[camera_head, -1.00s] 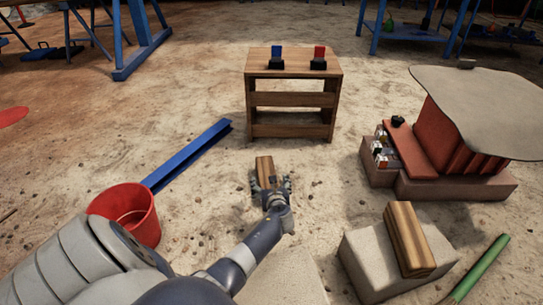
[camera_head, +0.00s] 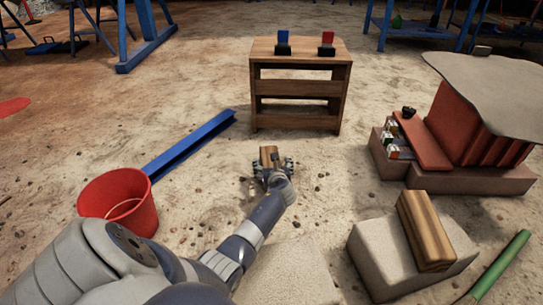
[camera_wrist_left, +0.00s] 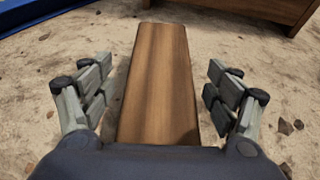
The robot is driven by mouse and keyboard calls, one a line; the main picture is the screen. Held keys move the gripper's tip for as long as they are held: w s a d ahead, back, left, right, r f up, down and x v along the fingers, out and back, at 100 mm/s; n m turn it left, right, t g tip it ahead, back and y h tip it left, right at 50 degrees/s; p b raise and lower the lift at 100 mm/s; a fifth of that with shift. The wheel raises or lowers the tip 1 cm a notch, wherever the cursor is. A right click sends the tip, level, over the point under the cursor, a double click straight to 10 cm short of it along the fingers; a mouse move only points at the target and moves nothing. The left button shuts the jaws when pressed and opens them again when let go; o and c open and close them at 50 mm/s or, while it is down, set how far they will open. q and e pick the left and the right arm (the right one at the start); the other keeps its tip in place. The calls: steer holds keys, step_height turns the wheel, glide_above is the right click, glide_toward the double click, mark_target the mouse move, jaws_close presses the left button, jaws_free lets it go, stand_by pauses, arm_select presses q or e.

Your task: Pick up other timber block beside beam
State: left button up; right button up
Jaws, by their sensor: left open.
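A brown timber block (camera_head: 268,154) lies on the sandy ground to the right of the blue beam (camera_head: 190,146). My left gripper (camera_head: 272,168) is at the block's near end, partly hiding it. In the left wrist view the block (camera_wrist_left: 160,80) runs lengthwise between the spread fingers of the left gripper (camera_wrist_left: 158,88). Gaps of sand show between the block and the fingers on both sides, so the gripper is open around it. A second timber block (camera_head: 426,230) rests on a pale stone block (camera_head: 385,262) at the lower right. My right gripper is not in view.
A red bucket (camera_head: 122,205) stands left of my left arm. A wooden stand (camera_head: 300,88) with a blue and a red switch is beyond the block. A red machine (camera_head: 465,125) on a base stands right. A green pipe (camera_head: 500,268) lies at lower right.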

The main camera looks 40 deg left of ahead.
arm_select(q)
steer(key=c, duration=1.6)
steer(key=shift+w+r, duration=0.1)
steer(key=shift+r, duration=0.05)
